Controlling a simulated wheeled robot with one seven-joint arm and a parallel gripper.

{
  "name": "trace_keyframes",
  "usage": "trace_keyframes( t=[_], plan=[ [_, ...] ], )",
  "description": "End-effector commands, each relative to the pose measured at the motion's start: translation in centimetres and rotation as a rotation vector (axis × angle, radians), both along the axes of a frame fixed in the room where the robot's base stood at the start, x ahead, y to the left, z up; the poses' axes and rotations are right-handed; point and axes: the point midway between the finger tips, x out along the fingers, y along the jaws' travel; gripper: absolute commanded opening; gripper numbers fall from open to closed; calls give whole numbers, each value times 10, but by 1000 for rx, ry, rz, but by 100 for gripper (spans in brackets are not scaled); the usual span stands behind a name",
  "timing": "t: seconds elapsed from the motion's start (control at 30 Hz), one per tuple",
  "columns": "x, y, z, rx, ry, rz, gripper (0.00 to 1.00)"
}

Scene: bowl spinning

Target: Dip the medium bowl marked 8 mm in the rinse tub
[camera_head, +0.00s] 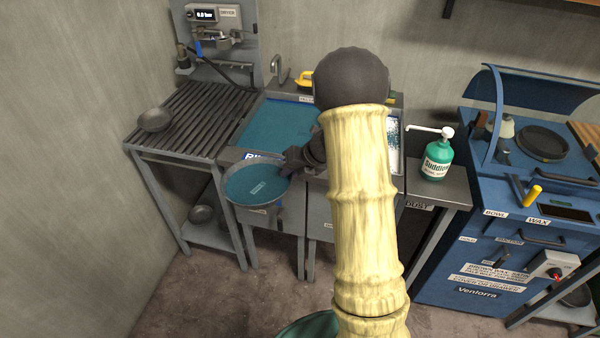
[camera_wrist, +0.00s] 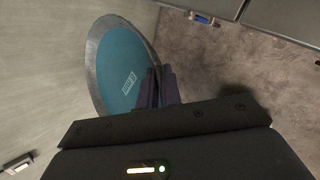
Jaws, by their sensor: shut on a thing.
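My gripper (camera_head: 298,160) is shut on the near right rim of a bowl (camera_head: 250,190). My arm hides the tub's right side.
A slatted drain rack (camera_head: 190,112) stands left of the tub, with a grey bowl (camera_head: 155,119) on it and another bowl (camera_head: 202,214) on its lower shelf. A green pump bottle (camera_head: 437,155) stands right. A blue waxing machine (camera_head: 500,250) is farther right.

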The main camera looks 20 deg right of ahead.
Motion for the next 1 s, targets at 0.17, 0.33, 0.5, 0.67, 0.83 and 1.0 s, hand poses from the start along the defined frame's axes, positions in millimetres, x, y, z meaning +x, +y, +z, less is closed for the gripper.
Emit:
trace_keyframes(
  t=[0.17,0.33,0.5,0.67,0.83,1.0],
  plan=[
    [5,19,-15,2,2,-108,0],
    [5,34,-34,2,4,-242,0],
    [-1,41,-53,0,5,-365,0],
    [-10,44,-69,-1,5,-466,0],
    [-21,43,-82,-1,3,-549,0],
    [-24,42,-85,1,1,-581,0]
  ],
)
